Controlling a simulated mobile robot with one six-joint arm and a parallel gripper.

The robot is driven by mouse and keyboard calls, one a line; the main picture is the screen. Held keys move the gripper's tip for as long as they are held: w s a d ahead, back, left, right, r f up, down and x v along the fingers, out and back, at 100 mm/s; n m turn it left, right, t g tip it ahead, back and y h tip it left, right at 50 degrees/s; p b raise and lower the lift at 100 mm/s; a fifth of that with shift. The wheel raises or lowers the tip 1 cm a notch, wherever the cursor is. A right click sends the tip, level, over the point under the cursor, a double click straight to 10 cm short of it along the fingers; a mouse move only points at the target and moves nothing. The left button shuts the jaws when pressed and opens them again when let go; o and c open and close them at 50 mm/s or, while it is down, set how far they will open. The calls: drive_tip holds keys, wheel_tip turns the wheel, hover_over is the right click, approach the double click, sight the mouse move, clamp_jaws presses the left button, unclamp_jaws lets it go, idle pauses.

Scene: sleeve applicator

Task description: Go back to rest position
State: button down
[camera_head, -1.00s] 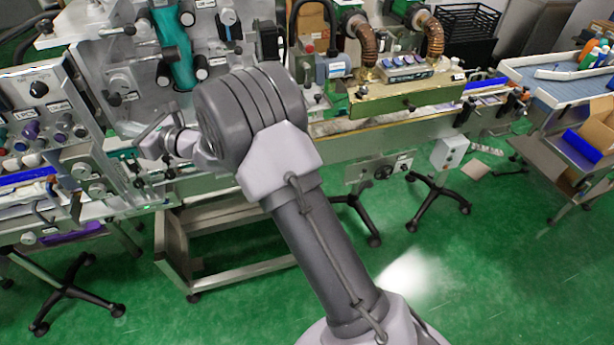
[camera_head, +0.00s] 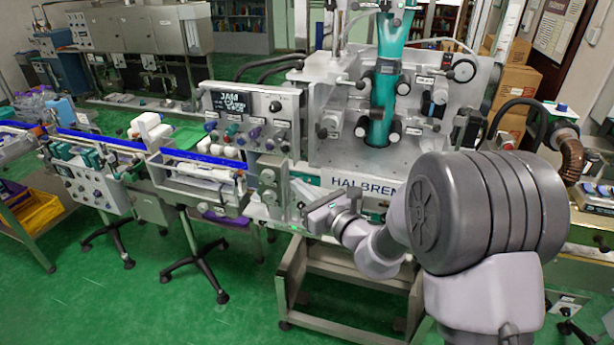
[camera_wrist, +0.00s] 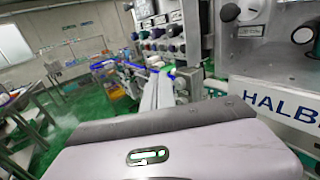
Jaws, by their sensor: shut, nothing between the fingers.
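My gripper (camera_head: 322,208) is at the end of my grey arm in the head view, in front of the lower part of the sleeve applicator machine (camera_head: 345,160). It is shut and holds nothing. Its fingertips look small and blurred against the metal; I cannot tell the exact gap to the machine. In the wrist view a lilac-grey part of my own wrist (camera_wrist: 180,150) fills the bottom, and the fingertips do not show clearly. The machine's front panel (camera_wrist: 275,100) with its lettering stands at the right there.
A control panel (camera_head: 245,115) with coloured knobs and a conveyor (camera_head: 200,175) lie left of my gripper. A metal frame stand (camera_head: 345,265) is below it. Cardboard boxes (camera_head: 515,85) stand at the back right. Green floor (camera_head: 130,310) is open at the lower left.

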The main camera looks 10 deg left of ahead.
drive_tip(key=s+r+n+g+b, duration=0.2)
drive_tip(key=s+n+g+b, duration=0.5)
drive_tip(key=s+n, duration=1.05)
drive_tip(key=s+d+f+n+h, duration=0.2)
drive_tip(key=s+d+h, duration=0.3)
drive_tip(key=s+d, duration=0.3)
drive_tip(key=s+d+f+n+h+b, duration=0.1)
drive_tip(key=s+d+f+n+h, duration=0.2)
drive_tip(key=s+d+f+h, duration=0.2)
drive_tip(key=s+d, duration=0.3)
drive_tip(key=d, duration=0.4)
drive_tip(key=shift+s+f+h+b, duration=0.25)
drive_tip(key=shift+h+b, duration=0.05)
drive_tip(key=shift+h, duration=0.1)
